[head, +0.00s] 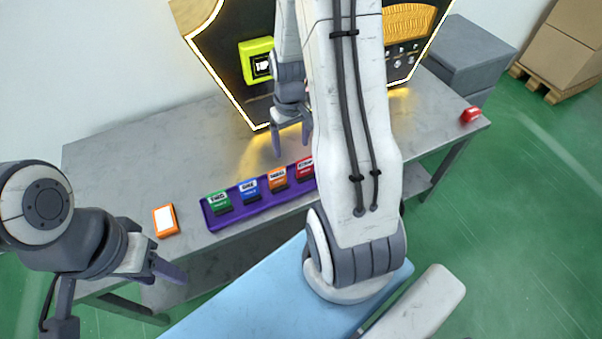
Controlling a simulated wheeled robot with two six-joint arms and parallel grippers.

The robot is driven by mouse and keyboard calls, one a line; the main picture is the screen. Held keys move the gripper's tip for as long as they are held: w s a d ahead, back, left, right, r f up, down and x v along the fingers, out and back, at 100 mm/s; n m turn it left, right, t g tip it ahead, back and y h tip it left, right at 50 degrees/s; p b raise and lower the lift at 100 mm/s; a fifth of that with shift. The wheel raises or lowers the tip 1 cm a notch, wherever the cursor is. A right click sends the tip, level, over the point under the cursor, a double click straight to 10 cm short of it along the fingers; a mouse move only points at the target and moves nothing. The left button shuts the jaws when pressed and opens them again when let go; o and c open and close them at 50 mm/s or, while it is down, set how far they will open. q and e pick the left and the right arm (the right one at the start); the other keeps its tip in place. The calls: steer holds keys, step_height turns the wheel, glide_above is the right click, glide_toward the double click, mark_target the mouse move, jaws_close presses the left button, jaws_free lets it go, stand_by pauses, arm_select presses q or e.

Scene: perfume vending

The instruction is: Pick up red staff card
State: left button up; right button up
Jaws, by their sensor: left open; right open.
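A red card (305,167) with a white label stands at the right end of the visible part of the purple holder (238,217). Its label is too small to read surely, and my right arm hides the holder's right end. Green (218,202), blue (250,189) and orange (278,179) cards stand left of it in the row. My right gripper (292,147) is open and empty, pointing down over the table just behind the red card, apart from it. My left gripper (168,270) is open and empty, off the table's front edge at the lower left.
The grey table (120,160) has free room at the left. An orange device with a white screen (165,219) lies left of the holder. A small red object (470,114) is at the table's right end. A dark lit panel with a yellow-green reader (257,61) stands behind.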

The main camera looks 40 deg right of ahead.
mark_target(306, 158)
steer(key=shift+m, duration=0.4)
steer(key=d+f, duration=0.1)
steer(key=d, duration=0.1)
steer(key=s+d+f, duration=0.1)
steer(key=f, duration=0.1)
steer(key=shift+d+f, duration=0.15)
steer(key=shift+d, duration=0.2)
step_height(306, 158, down, 5)
steer(key=shift+d+r+b, duration=0.15)
steer(key=shift+b, duration=0.4)
steer(key=f, duration=0.5)
steer(key=shift+w+f+b, duration=0.2)
steer(key=shift+f+b, duration=0.1)
steer(key=c, duration=1.1)
steer(key=shift+c, duration=0.2)
steer(key=shift+r, duration=0.15)
